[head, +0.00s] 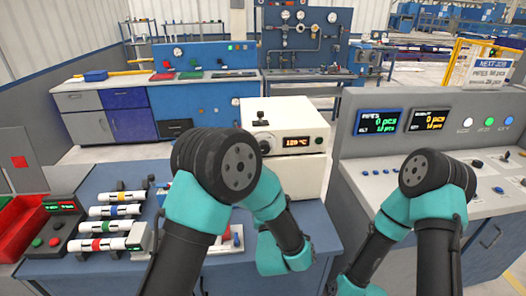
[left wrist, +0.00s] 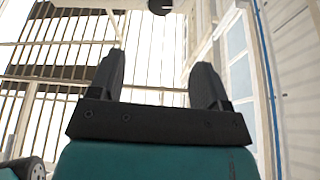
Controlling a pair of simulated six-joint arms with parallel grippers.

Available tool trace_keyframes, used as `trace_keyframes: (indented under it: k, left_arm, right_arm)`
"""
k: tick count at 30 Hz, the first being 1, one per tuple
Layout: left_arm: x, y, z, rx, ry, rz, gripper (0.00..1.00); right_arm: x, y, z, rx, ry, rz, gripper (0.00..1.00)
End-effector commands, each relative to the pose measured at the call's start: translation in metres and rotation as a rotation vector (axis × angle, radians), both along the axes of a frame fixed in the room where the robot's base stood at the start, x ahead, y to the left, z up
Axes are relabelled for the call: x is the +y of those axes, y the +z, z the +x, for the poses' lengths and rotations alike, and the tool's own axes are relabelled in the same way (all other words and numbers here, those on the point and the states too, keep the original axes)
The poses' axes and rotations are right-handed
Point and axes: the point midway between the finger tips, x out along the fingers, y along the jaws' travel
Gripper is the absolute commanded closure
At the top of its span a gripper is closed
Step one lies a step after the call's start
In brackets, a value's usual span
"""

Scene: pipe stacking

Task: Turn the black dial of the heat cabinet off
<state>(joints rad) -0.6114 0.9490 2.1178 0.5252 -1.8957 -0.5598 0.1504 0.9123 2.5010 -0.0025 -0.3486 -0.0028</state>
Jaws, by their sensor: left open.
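The heat cabinet (head: 299,170) is a white box on the blue bench, in the middle of the head view. Its orange display (head: 298,141) reads about 120 °C. A dark round knob (head: 265,147), apparently the black dial, shows left of the display, close beside my left arm in the picture; its setting cannot be read. My left gripper (left wrist: 160,82) is open and empty in the left wrist view, with its two black fingers apart. In the head view its fingers are not visible. My right arm shows in the head view, but its gripper does not.
Banded pipes (head: 112,211) lie on a rack at the left, beside a red bin (head: 22,236) and a button box (head: 58,226). A grey console (head: 384,150) with two displays stands right of the cabinet. The left wrist view faces bright windows and railings.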

Motion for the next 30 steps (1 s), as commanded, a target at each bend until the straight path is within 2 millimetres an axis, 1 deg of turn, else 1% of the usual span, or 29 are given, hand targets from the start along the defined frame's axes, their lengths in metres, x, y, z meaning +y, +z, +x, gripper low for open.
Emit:
trace_keyframes:
  k: [5,8,30]
  left_arm:
    - [0.001,0.005,0.012,-0.001,0.001,-0.002,0.29]
    - [0.003,0.011,0.025,-0.002,0.003,-0.003,0.29]
    - [0.011,0.057,0.139,-0.002,0.002,-0.002,0.29]
  right_arm:
    - [0.0,0.0,0.0,0.0,0.0,0.0,0.57]
    - [0.0,0.0,0.0,0.0,0.0,0.0,0.57]
    - [0.0,0.0,0.0,0.0,0.0,0.0,0.57]
